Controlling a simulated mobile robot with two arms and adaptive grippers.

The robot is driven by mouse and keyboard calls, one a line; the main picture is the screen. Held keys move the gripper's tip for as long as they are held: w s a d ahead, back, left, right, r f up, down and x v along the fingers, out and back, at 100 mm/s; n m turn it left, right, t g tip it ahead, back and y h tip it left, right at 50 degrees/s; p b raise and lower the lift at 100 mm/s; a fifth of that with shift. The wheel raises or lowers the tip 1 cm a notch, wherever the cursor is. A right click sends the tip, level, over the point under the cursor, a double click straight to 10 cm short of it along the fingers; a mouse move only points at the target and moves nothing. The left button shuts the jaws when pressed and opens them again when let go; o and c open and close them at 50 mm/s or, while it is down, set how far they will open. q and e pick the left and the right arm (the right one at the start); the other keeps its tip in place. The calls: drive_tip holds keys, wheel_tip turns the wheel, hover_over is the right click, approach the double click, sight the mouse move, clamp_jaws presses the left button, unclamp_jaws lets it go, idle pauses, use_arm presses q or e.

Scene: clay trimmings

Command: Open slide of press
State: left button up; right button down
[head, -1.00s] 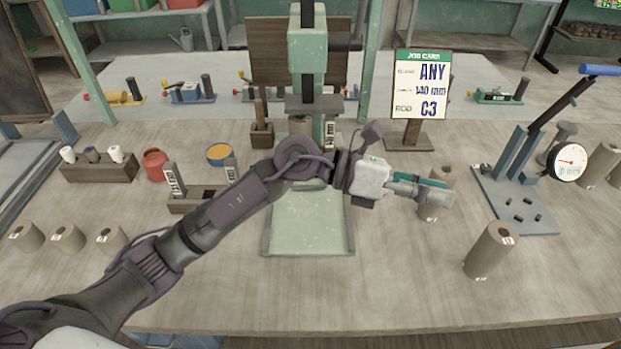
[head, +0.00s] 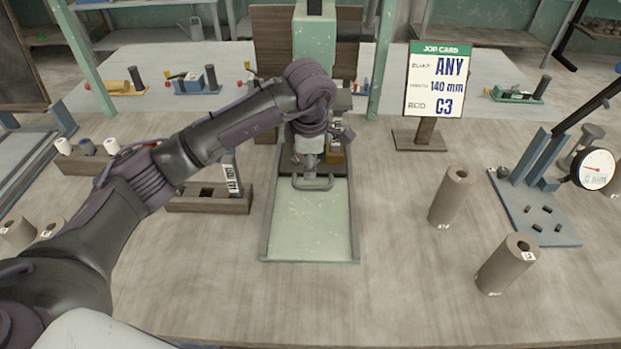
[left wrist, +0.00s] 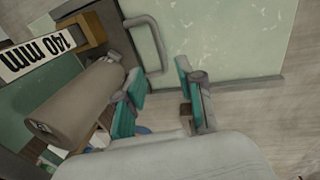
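The press (head: 315,40) has a pale green column and a long green bed (head: 312,225) towards me. Its dark slide (left wrist: 112,22) sits at the back end of the bed, with a grey U-shaped handle (head: 312,186) at its front; the handle also shows in the left wrist view (left wrist: 157,45). A clay cylinder (left wrist: 75,105) and a block marked 140 mm (left wrist: 38,55) are by the slide. My left gripper (head: 308,162) is over the slide, close to the handle. My right gripper is out of view.
A job card (head: 435,80) reads ANY, 140 mm, C3. Two clay cylinders (head: 450,197) (head: 506,264) stand right of the bed. A blue gauge stand (head: 540,215) is further right. A wooden holder (head: 205,205) stands left. The bed in front of the handle is bare.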

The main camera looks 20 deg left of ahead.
sight(311, 186)
use_arm(q)
drive_tip(key=f, duration=0.5)
drive_tip(key=w+f, duration=0.1)
drive_tip(key=f, duration=0.1)
drive_tip(key=shift+w+a+f+p, duration=0.1)
drive_tip(key=shift+a+f+p, duration=0.05)
drive_tip(key=shift+p, duration=0.25)
clamp_jaws()
